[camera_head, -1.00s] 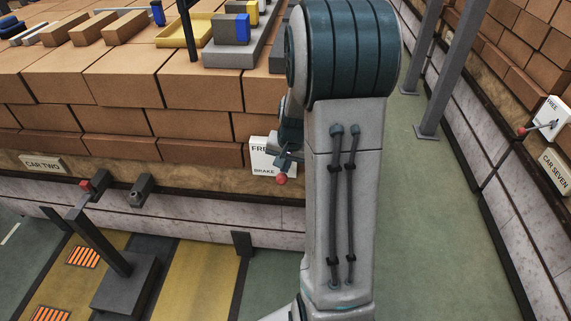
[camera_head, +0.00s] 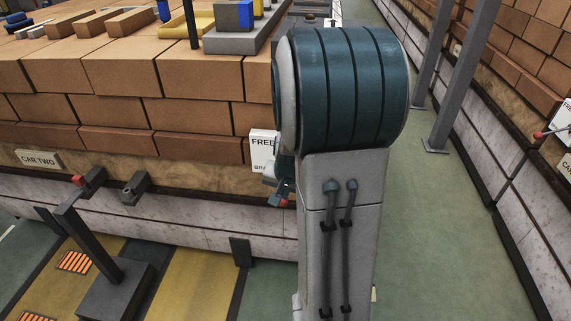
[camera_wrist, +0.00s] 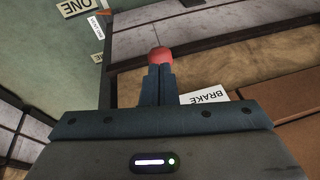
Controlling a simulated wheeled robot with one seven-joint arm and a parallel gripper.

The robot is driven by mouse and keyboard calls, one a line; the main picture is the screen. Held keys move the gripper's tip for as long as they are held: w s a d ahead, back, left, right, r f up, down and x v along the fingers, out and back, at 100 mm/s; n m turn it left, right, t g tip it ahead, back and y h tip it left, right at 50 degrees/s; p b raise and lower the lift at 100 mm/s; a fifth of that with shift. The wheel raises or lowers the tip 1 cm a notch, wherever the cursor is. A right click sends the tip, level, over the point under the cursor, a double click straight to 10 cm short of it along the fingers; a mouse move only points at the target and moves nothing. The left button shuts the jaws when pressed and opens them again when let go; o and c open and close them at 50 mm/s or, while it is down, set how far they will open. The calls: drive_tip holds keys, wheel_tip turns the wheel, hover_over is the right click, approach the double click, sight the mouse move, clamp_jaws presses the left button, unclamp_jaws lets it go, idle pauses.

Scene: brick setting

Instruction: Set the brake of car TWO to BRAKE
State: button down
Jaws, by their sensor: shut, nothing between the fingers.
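Car TWO is the brick-loaded car with the CAR TWO plate (camera_head: 38,158) on its side. Its white brake plate (camera_head: 257,151) reads FREE above and BRAKE below, partly hidden by my arm. The lever's red knob (camera_head: 284,203) stands below the level of the BRAKE label, at the lower end. My gripper (camera_head: 274,184) is beside it, mostly hidden behind my arm. In the wrist view my gripper (camera_wrist: 158,72) is shut and empty, its fingertips right at the red knob (camera_wrist: 160,55). The BRAKE label (camera_wrist: 207,97) lies just right of the fingers. Contact is unclear.
A dark post with a red-tipped bar (camera_head: 90,245) stands at lower left. Grey uprights (camera_head: 452,75) stand on the green floor (camera_head: 440,235) at right. Another car with a red-knobbed lever (camera_head: 538,135) is at the right edge.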

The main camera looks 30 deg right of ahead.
wheel_tip(320, 180, down, 3)
drive_tip(key=shift+f+b, duration=0.15)
drive_tip(key=shift+b, duration=1)
drive_tip(key=shift+s+f, duration=0.2)
drive_tip(key=s+a+r+p, duration=0.4)
drive_tip(key=s+r, duration=0.4)
drive_tip(key=r, duration=0.1)
drive_tip(key=shift+s+r+p, duration=0.2)
drive_tip(key=shift+s+p, duration=0.05)
drive_tip(key=shift+p, duration=0.15)
drive_tip(key=shift+a, duration=0.15)
